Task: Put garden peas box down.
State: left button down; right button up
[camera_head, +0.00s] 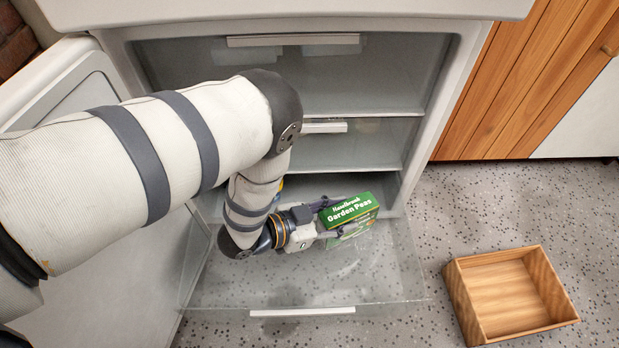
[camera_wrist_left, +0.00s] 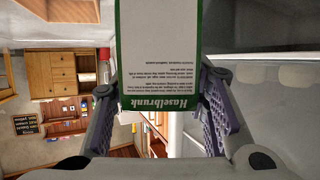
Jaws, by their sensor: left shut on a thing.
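The garden peas box (camera_head: 350,208) is green with white lettering, seen in the head view at the freezer's lowest level. My left gripper (camera_head: 338,222) is shut on it, with one finger on each side. In the left wrist view the box (camera_wrist_left: 160,60) fills the upper middle, between the two fingers of the left gripper (camera_wrist_left: 163,112). The box is over the pulled-out clear drawer (camera_head: 300,312); I cannot tell whether it touches the drawer floor. My right gripper is not in view.
The open freezer (camera_head: 350,75) has shelves above the box. Its door (camera_head: 70,85) stands open at the left. An empty wooden crate (camera_head: 510,295) sits on the speckled floor at the right. A wooden cabinet (camera_head: 530,75) stands beside the freezer.

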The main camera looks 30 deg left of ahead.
pick_arm(q)
notch_tip(320, 180, down, 10)
jog(key=b, duration=0.5)
jog(key=shift+s+f+b, duration=0.15)
jog(key=shift+b, duration=0.15)
jog(key=shift+r, duration=0.2)
jog(key=shift+f, duration=0.15)
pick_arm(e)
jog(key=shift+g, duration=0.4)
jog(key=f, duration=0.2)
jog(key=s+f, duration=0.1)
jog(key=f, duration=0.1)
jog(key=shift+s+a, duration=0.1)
pick_arm(q)
jog(key=c, duration=0.9)
grip_release()
jog(key=shift+c, duration=0.2)
jog(key=shift+s+r, duration=0.15)
jog(key=shift+r, duration=0.1)
jog(key=p+v, duration=0.5)
jog(key=v, duration=0.6)
jog(key=shift+s+a, duration=0.2)
jog(key=shift+a, duration=0.1)
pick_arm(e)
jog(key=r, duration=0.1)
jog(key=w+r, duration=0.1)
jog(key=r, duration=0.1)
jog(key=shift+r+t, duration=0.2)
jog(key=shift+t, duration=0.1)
